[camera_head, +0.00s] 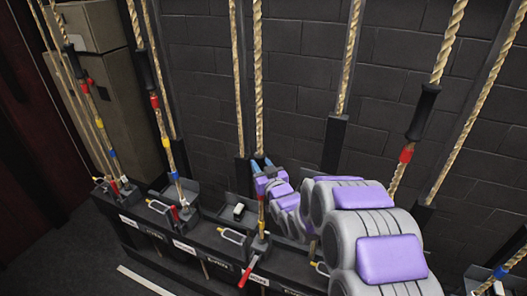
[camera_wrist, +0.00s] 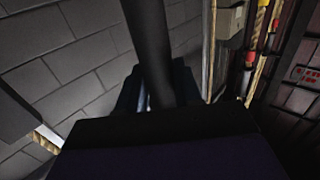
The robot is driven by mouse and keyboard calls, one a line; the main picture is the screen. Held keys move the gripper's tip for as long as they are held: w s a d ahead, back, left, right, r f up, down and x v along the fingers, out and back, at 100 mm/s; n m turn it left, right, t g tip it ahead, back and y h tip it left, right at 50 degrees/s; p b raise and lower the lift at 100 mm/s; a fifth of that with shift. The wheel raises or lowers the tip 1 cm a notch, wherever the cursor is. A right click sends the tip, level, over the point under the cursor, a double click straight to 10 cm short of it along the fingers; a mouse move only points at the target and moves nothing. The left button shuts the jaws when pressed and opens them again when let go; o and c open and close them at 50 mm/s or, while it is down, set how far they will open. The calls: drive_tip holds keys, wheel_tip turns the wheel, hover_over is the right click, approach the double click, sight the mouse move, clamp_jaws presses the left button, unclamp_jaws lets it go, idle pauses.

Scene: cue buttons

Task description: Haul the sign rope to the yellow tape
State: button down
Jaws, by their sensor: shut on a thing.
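My gripper (camera_head: 262,165) is shut on a rope (camera_head: 258,80) in the middle of the head view, low down near the rail. In the wrist view a black sleeve (camera_wrist: 150,50) of the rope runs between the fingers. A short red piece shows on this rope just below my gripper. Yellow tape (camera_head: 165,142) shows on a rope to the left, below red tape. I cannot read clearly which label says sign.
A black rail (camera_head: 205,240) with labels, levers and rope locks runs along the wall. A red-handled lever (camera_head: 245,277) hangs below the held rope. Other ropes stand close on both sides. A beige cabinet (camera_head: 100,85) stands at the left.

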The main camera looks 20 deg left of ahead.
drive_tip(key=shift+w+f+b, duration=0.1)
drive_tip(key=shift+f+b, duration=0.25)
drive_tip(key=shift+f, duration=1.55)
